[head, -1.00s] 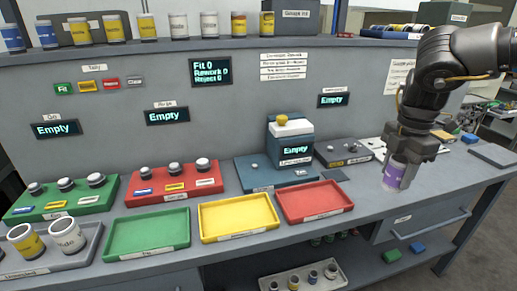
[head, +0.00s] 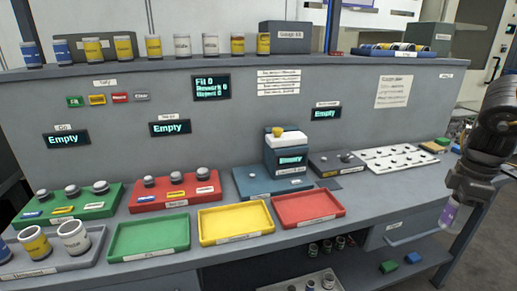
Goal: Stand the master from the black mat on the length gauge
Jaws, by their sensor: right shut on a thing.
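My right gripper (head: 457,193), at the right edge of the head view, is shut on a purple and pale cylinder (head: 448,214), which appears to be the master. It holds the cylinder tilted slightly, beyond the bench's right front edge. The blue gauge block (head: 285,158) with a white top, a yellow knob and a small display stands mid-bench on a blue base plate (head: 247,187). It appears to be the length gauge, and its plate shows no cylinder. My left gripper is not in view.
Green (head: 150,254), yellow (head: 238,238) and red (head: 310,220) trays lie empty along the front. Green (head: 70,215) and red (head: 174,206) gauge blocks with posts stand behind. A grey tray (head: 45,270) holds several cylinders. A white perforated board (head: 400,158) lies right of the gauge.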

